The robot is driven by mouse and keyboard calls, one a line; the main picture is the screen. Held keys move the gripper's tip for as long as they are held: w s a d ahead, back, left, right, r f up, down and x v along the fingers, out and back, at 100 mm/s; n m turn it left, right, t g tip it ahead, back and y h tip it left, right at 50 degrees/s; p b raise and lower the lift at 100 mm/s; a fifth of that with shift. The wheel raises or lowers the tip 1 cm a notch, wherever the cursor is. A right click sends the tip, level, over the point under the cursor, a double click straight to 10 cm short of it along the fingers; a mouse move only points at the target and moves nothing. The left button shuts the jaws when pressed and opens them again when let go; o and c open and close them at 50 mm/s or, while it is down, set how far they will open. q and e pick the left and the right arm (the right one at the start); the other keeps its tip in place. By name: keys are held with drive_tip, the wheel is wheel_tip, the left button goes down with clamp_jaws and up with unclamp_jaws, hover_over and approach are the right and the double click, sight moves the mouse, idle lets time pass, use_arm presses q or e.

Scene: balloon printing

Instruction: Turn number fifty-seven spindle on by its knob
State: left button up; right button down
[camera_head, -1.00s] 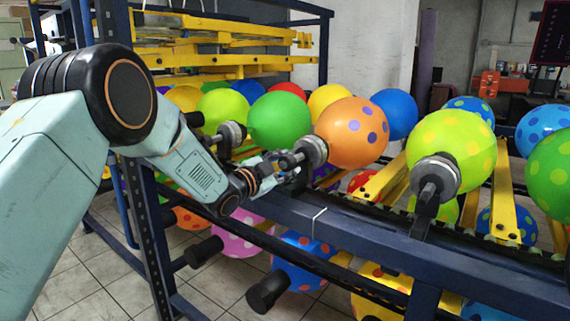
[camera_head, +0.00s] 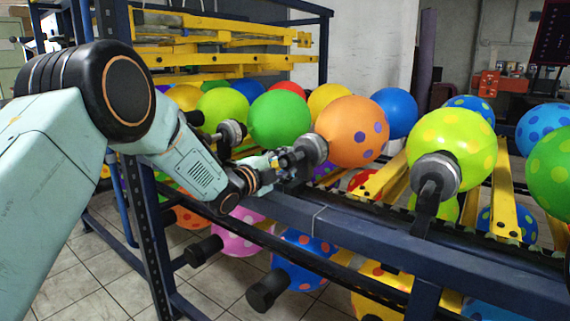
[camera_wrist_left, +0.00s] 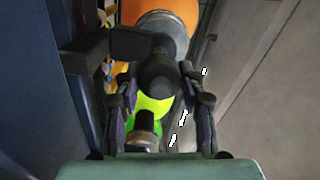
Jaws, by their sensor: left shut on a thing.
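An orange balloon with purple dots (camera_head: 352,131) sits on a spindle with a round grey metal disc (camera_head: 313,149). Its dark knob (camera_head: 291,158) points toward the aisle; no number is readable on it. My left gripper (camera_head: 282,163) is at this knob, its fingers shut on it. In the left wrist view the knob (camera_wrist_left: 158,84) lies between the two fingers, and the grey disc (camera_wrist_left: 160,22) and orange balloon (camera_wrist_left: 165,6) are beyond it. My right gripper is in neither view.
A green balloon spindle (camera_head: 231,134) is close on the left and a yellow-green one (camera_head: 436,177) on the right. A dark blue frame rail (camera_head: 370,235) runs below the gripper. Black spindle ends (camera_head: 268,291) stick out lower down. The tiled floor (camera_head: 85,262) is clear.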

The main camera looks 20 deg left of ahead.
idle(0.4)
use_arm(q)
drive_tip(key=o, duration=1.1)
drive_tip(key=shift+o, duration=0.2)
drive_tip(key=v, duration=1.2)
